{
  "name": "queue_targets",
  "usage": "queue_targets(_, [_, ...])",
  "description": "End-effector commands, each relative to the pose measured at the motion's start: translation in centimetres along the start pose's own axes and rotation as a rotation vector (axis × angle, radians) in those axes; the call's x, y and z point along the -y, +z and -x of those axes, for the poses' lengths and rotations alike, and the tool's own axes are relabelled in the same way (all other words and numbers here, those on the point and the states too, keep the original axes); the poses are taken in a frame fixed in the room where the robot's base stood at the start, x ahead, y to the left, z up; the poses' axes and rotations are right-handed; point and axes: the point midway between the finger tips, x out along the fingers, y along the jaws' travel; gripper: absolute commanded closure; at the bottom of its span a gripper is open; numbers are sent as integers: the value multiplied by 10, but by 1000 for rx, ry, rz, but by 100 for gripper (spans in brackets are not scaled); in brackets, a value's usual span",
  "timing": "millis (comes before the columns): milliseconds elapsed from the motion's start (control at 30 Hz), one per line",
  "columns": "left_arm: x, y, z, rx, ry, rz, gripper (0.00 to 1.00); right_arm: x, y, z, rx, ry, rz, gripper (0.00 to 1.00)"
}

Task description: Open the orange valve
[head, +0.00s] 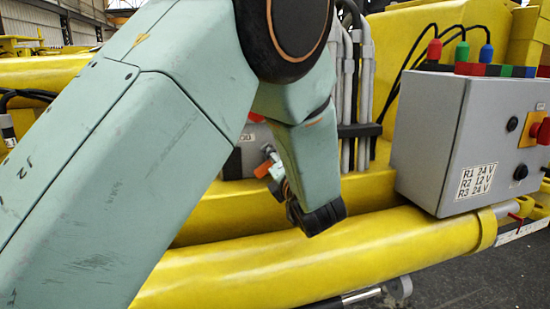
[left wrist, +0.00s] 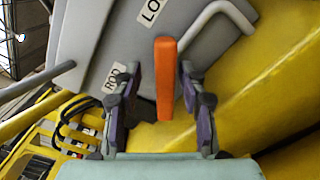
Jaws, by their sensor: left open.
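The orange valve handle (left wrist: 166,80) is a flat bar that stands upright in the left wrist view, in front of a grey box. My left gripper (left wrist: 159,76) is open, with one dark and purple finger on each side of the handle. A gap shows on both sides, and neither finger clearly touches it. In the head view a small piece of the orange handle (head: 264,168) shows just left of my wrist. My right gripper is in neither view.
The grey valve box (left wrist: 90,45) carries white labels, and a bent grey pipe (left wrist: 222,18) is right of the handle. A grey control box (head: 430,135) with coloured plugs stands at the right. A thick yellow tube (head: 380,250) runs below my wrist.

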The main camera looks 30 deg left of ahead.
Motion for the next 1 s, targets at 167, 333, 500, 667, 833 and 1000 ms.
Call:
queue_targets(167, [0, 0, 1, 0, 0, 0, 58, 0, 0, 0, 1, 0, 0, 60])
queue_targets(333, [0, 0, 1, 0, 0, 0, 67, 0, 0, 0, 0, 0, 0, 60])
queue_targets(500, [0, 0, 1, 0, -1, 0, 81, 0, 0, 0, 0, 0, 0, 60])
queue_targets(667, [0, -1, 0, -2, -1, 0, 95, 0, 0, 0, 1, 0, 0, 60])
queue_targets(833, [0, 0, -1, -2, 0, 0, 100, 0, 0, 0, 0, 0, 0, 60])
queue_targets(1000, [0, 0, -1, 0, -1, 1, 100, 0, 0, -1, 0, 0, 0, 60])
